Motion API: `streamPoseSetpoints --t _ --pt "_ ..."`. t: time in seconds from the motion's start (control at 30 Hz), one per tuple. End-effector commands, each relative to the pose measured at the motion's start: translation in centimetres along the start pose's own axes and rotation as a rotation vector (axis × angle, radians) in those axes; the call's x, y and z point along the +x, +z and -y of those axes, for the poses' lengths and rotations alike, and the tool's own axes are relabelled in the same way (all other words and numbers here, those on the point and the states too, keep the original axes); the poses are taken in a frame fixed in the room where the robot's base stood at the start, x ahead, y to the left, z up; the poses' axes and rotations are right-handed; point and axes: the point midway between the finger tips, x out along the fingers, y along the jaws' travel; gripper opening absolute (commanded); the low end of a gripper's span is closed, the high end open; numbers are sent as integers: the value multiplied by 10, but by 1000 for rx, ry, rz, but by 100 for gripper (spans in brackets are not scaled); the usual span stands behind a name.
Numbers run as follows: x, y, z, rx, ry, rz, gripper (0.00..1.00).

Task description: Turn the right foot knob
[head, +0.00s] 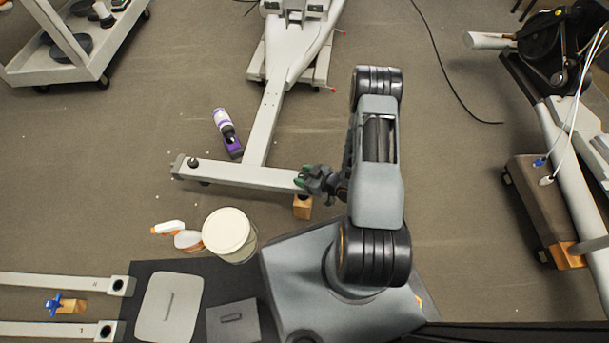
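A pale elliptical frame stands on the floor, its long beam (266,125) running down to a crosswise foot bar (240,175). A dark round foot knob (193,162) sits near the bar's left end. My gripper (302,176) is at the bar's right end, with green fingertip parts showing. The right foot knob is not visible; my gripper covers that end. I cannot tell whether the fingers are around the knob, touching it, open or shut. My arm reaches in from the lower right.
A wooden block (302,207) is under the bar's right end. A purple-and-white bottle (228,133) lies behind the bar. A cart (75,65) is upper left; another machine (560,150) is right.

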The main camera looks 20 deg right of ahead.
Motion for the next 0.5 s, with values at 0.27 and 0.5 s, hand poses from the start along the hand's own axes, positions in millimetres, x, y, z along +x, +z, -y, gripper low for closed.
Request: streamPoseSetpoints --t 0.27,0.5 --pt "-1 0 -1 1 2 0 24" --pt "-1 0 -1 -2 -6 0 17"
